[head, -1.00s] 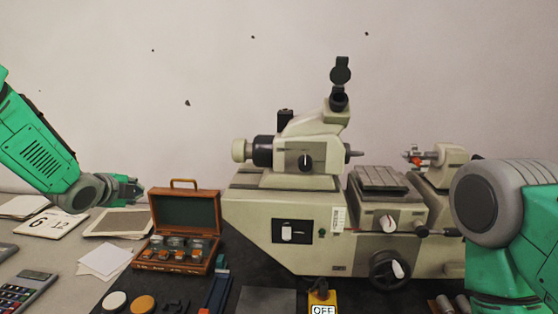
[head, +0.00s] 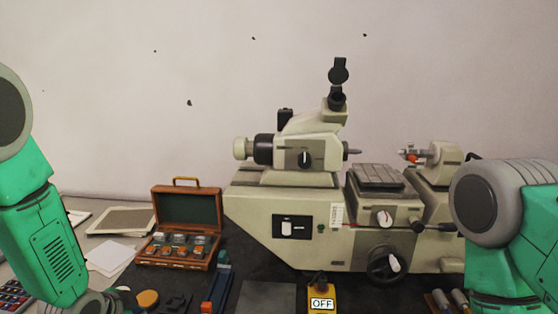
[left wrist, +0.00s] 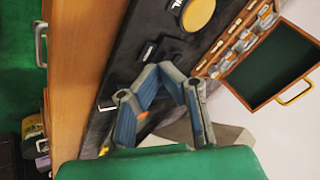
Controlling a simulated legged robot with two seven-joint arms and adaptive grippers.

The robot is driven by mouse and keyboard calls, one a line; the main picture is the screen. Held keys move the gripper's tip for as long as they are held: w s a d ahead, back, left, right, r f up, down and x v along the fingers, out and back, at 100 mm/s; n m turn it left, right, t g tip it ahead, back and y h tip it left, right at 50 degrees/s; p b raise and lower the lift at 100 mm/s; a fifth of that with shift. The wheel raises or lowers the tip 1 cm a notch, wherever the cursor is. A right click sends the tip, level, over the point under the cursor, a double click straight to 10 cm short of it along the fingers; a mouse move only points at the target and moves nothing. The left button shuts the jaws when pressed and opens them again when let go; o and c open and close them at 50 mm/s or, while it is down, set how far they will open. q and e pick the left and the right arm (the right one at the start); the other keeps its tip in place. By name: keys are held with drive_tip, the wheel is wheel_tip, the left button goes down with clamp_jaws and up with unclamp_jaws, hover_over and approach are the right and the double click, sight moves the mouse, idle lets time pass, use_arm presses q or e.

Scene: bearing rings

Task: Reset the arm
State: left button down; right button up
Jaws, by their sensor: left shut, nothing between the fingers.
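My left arm hangs in from the left edge of the head view, its wrist at the bottom edge. In the left wrist view, my left gripper (left wrist: 169,75) has its fingertips together with nothing between them, over the dark mat near the table's wooden edge. My right arm shows at the right of the head view, but its gripper is out of view. The open wooden case (head: 181,266) holds several ring-like pieces and stands apart from the left gripper; its green-lined lid (left wrist: 275,65) also shows in the left wrist view.
A large beige measuring machine (head: 262,225) fills the back middle and right. A yellow OFF switch box (head: 320,294), an orange disc (head: 148,299) and a dark blue tool (head: 215,290) lie in front. White cards (head: 110,257) lie left of the case.

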use_arm(q)
drive_tip(key=s+d+f+n+g, duration=0.15)
drive_tip(key=s+f+n, duration=0.25)
drive_tip(key=s, duration=0.7)
drive_tip(key=s+f+n+g, duration=0.3)
drive_tip(key=s+f, duration=0.1)
drive_tip(key=s, duration=0.8)
drive_tip(key=s+d+f+n+g, duration=0.1)
drive_tip(key=s+f+n+g, duration=0.25)
drive_tip(key=s, duration=0.75)
wheel_tip(320, 180, down, 12)
drive_tip(key=w+d+t+b, duration=0.1)
drive_tip(key=b, duration=1.1)
drive_tip(key=shift+w+d+r+y, duration=0.2)
drive_tip(key=shift+w+d+y, duration=0.05)
drive_tip(key=shift+y, duration=0.15)
drive_tip(key=shift+m, duration=0.25)
drive_tip(key=shift+w, duration=0.15)
